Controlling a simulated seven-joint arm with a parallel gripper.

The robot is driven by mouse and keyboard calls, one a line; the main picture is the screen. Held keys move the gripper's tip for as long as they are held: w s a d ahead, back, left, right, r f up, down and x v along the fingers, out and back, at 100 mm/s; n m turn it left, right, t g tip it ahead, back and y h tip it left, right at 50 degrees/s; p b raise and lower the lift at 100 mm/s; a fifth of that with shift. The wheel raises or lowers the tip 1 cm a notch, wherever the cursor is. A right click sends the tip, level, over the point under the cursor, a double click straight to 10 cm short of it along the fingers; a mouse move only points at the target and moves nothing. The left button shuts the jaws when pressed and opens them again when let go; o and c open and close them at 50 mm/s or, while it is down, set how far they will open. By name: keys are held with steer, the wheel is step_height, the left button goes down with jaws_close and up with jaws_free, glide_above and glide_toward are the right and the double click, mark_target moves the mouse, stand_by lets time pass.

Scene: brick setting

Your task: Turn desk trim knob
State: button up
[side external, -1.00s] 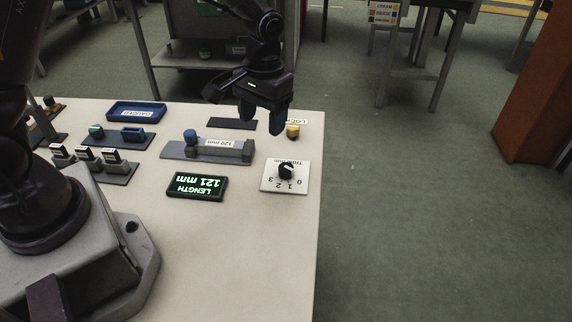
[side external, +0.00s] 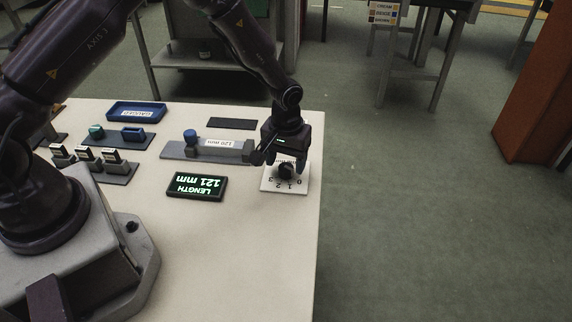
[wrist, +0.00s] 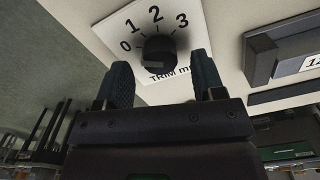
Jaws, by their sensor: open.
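The black trim knob (side external: 286,172) sits on a white dial plate (side external: 296,187) marked 0, 1, 2, 3 near the right edge of the desk. In the wrist view the knob (wrist: 159,52) stands on its plate (wrist: 113,33), just ahead of and between my two fingers. My gripper (side external: 287,165) is open and low over the plate; in the wrist view its fingers (wrist: 162,75) are spread apart with nothing between the pads that I can tell is touched. The knob's pointer direction is not clear.
A display (side external: 196,186) reading LENGTH 121 mm lies left of the dial. A blue tray (side external: 136,111) and small parts stand at left. The desk front is clear.

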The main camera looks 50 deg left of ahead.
steer(key=shift+f, duration=1)
steer(key=shift+c, duration=0.3)
steer(key=c, duration=0.9)
steer(key=shift+m, duration=0.3)
steer(key=m, duration=0.3)
steer(key=shift+m, duration=2.1)
steer(key=shift+r, duration=0.1)
